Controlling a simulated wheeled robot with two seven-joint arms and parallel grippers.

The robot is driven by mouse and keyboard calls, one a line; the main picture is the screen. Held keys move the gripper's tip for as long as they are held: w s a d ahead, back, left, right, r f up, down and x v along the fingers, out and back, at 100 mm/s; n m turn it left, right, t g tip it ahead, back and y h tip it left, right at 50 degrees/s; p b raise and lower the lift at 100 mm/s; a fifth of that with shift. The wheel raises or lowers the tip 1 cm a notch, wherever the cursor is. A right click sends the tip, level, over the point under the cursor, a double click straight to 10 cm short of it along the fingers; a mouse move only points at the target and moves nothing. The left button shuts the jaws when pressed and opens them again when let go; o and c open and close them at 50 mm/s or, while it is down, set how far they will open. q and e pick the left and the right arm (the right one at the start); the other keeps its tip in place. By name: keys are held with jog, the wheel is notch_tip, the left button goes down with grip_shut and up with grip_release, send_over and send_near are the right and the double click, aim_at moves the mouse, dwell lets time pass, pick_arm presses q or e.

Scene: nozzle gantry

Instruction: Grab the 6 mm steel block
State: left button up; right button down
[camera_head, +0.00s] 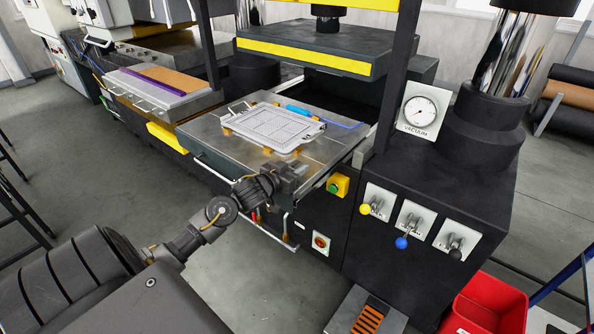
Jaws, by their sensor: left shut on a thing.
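My left gripper (293,173) reaches in from the lower left to the front edge of the press's steel table (196,133). It is shut on a small grey piece that I take to be the 6 mm steel block. The jaws largely hide the piece, and its thickness and marking are too small to read. A light grey framed plate (272,128) with handles lies on the table beyond the gripper, resting on small yellow blocks. The gripper is apart from this plate. My right gripper is not in view.
The black upper platen (330,45) with a yellow front strip hangs above the table. A blue-handled tool (297,109) lies behind the plate. A vacuum gauge (419,112) and levers (402,241) stand right. A red bin (487,304) is at lower right. Open floor lies left.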

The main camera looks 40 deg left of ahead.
aim_at(296, 164)
pick_arm(q)
jog(key=shift+r, duration=0.25)
grip_shut()
jog(key=shift+r, duration=0.3)
notch_tip(296, 164, up, 2)
jog(key=shift+r+b, duration=0.2)
jog(key=shift+b, duration=0.4)
jog(key=s+d+r+p, duration=0.3)
jog(key=s+d+r, duration=0.3)
jog(key=s+r, duration=0.3)
jog(key=s, duration=0.3)
jog(key=shift+s+r+p, duration=0.35)
jog(key=shift+r, duration=0.05)
